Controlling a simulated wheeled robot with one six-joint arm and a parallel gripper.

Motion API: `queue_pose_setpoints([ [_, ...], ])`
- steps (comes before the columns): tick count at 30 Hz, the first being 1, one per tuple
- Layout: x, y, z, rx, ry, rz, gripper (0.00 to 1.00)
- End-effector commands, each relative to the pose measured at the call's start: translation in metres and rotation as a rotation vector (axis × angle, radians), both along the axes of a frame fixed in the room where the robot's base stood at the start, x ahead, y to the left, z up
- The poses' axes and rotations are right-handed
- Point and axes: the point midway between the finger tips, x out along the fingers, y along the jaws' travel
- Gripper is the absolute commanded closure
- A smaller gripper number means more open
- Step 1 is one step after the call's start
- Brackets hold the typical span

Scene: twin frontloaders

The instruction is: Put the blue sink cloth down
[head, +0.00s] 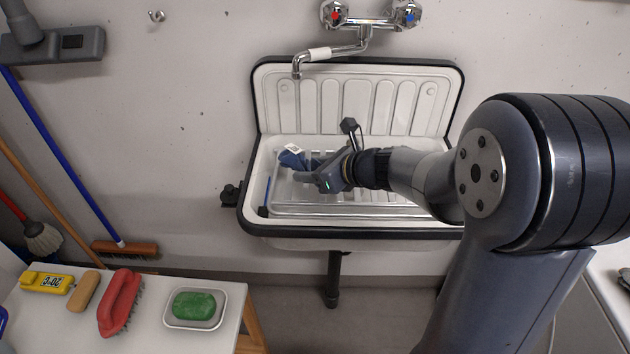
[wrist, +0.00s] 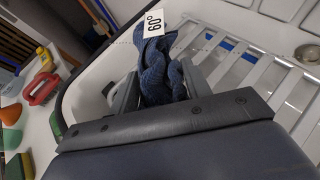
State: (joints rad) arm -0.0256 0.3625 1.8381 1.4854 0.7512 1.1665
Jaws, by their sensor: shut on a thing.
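The blue sink cloth (wrist: 155,72) is bunched between the two fingers of my gripper (wrist: 158,92) in the wrist view. A white tag marked 60° hangs on it. In the head view the cloth (head: 292,160) shows at the left side of the sink basin, at the tip of my gripper (head: 311,170). My gripper is shut on the cloth, inside or just above the white sink (head: 262,190) with its black rim. I cannot tell whether the cloth touches the basin or the rack in it.
A rack (wrist: 245,75) lies across the sink. The faucet (head: 320,54) hangs over the back. Brooms lean on the wall.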

Motion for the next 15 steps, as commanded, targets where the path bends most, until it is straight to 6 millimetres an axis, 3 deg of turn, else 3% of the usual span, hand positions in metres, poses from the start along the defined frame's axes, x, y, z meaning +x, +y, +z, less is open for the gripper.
queue_pose_setpoints([
  [1, 0.0, 0.0, -0.012, 0.001, 0.004, -0.001, 0.8],
  [5, 0.0, 0.0, -0.027, 0.001, 0.002, 0.0, 0.8],
  [15, 0.0, 0.0, -0.03, 0.001, 0.001, 0.0, 0.8],
])
